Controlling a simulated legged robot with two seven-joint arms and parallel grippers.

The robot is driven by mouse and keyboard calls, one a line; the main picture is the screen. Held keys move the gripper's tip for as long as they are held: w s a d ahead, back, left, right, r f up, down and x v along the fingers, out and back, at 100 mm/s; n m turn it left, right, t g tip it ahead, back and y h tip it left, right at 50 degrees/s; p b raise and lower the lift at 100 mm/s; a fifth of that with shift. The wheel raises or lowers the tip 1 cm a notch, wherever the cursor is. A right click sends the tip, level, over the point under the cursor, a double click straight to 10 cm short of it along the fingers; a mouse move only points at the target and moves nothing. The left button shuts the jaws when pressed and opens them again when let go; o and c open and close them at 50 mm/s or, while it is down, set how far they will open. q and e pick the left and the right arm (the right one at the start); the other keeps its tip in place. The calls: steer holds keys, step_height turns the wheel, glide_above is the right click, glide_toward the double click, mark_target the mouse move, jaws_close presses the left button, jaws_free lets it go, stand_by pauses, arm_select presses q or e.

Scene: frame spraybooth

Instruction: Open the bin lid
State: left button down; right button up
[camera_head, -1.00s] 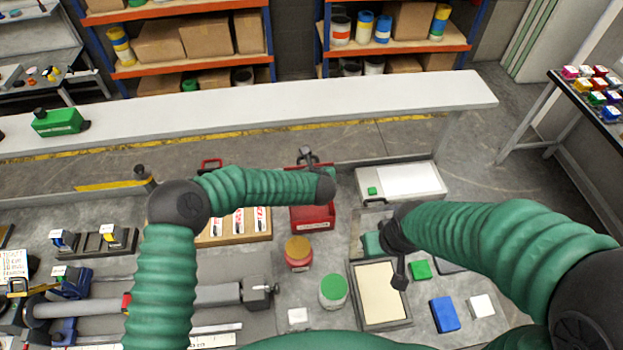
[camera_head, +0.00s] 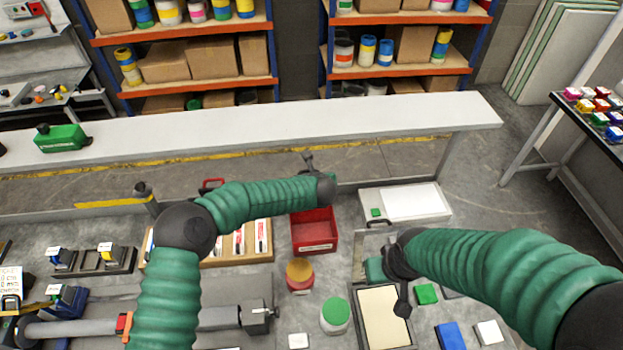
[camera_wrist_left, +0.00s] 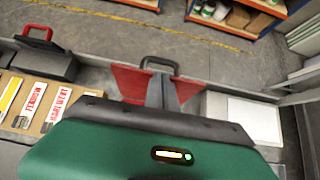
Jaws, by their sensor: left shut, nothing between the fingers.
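The red bin (camera_head: 314,246) with a white front label stands beyond the jars, and its inside shows from above. In the left wrist view a red panel (camera_wrist_left: 130,84) with a black loop handle (camera_wrist_left: 159,63) shows behind my fingers; it looks like the lid, but its tilt is unclear. My left gripper (camera_head: 308,160) is shut and empty beyond the bin's near part. Its fingers (camera_wrist_left: 162,92) are in front of the red panel; contact cannot be told. My right gripper (camera_head: 402,308) hangs over the framed cream panel (camera_head: 382,318), its jaw state unclear.
A long white bench (camera_head: 250,130) runs behind the bin. A wooden tray with labelled items (camera_head: 240,240) is left of it, and a white-topped case (camera_head: 412,202) right. Jars with orange (camera_head: 299,273) and green (camera_head: 335,314) lids stand in front.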

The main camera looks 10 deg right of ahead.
arm_select(q)
steer(key=b+v, duration=0.4)
steer(key=v, duration=1.2)
steer(key=shift+s+r+b, duration=0.2)
steer(key=shift+s+b, duration=0.05)
steer(key=shift+b, duration=0.15)
steer(key=shift+f, duration=0.1)
